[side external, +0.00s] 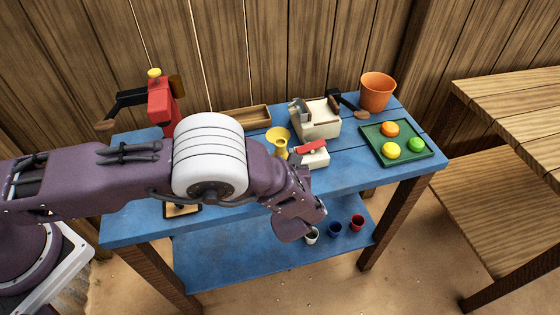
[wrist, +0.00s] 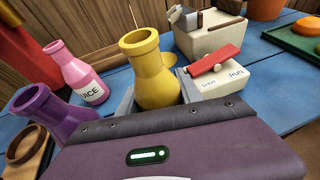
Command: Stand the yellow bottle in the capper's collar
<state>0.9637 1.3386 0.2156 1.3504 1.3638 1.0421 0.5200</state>
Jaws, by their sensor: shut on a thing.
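The yellow bottle (wrist: 152,75) has a wide, flared, open mouth. It stands roughly upright in the wrist view, and its mouth shows in the side view (side external: 278,137) just beyond my arm. My gripper (wrist: 156,98) is shut on the bottle, with a grey finger at each side of its body. The hand hides the bottle's base, so I cannot tell whether it touches the table. A red upright machine (side external: 160,103) with a dark lever and yellow top stands at the back left. It may be the capper; I cannot make out its collar.
A pink bottle (wrist: 78,72) and a purple bottle (wrist: 40,110) stand left of the yellow one. A white switch box (wrist: 216,78) with a red lever is close on the right. A cream machine (side external: 317,118), green fruit tray (side external: 423,152) and orange pot (side external: 377,91) stand farther right.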

